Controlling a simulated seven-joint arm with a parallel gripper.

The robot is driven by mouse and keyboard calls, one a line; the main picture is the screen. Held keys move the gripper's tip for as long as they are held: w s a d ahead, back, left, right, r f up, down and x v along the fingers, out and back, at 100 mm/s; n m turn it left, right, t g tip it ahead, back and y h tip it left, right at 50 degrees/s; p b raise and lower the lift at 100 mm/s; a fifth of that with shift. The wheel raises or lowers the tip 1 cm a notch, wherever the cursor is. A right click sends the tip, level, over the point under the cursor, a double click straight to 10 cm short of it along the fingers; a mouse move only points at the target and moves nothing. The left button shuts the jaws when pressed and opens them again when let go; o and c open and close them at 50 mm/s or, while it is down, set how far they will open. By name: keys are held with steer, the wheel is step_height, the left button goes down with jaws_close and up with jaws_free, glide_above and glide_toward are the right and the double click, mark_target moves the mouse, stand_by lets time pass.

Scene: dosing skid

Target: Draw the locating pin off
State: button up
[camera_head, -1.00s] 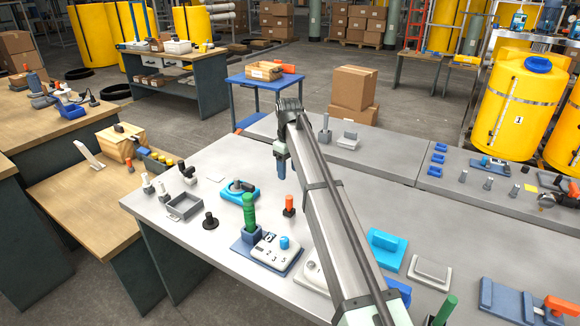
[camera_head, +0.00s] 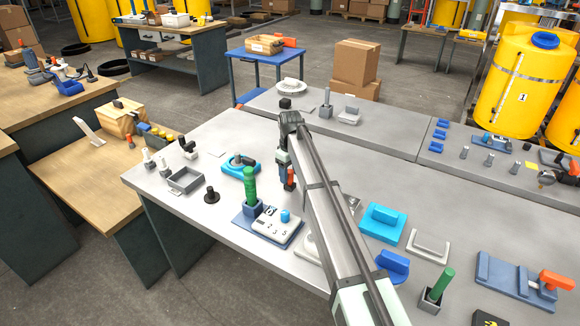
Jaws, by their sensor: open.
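My gripper (camera_head: 284,180) points down over the grey bench, beside an orange pin (camera_head: 292,178). It is open. It partly overlaps the pin in this view, and I cannot tell whether they touch. A green pin (camera_head: 250,184) stands upright in a blue block (camera_head: 254,209) to the left of my gripper. Another green pin (camera_head: 441,284) stands in a grey holder (camera_head: 431,302) at the lower right. Nothing visible marks which one is the locating pin.
A blue ring-shaped fixture (camera_head: 238,166), a black knob (camera_head: 211,194) and a grey tray (camera_head: 185,180) are to the left. Cyan (camera_head: 381,224) and grey (camera_head: 430,245) blocks lie to the right of my arm.

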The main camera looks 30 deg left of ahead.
steer(key=shift+f, duration=0.2)
steer(key=shift+c, duration=0.3)
jaws_close()
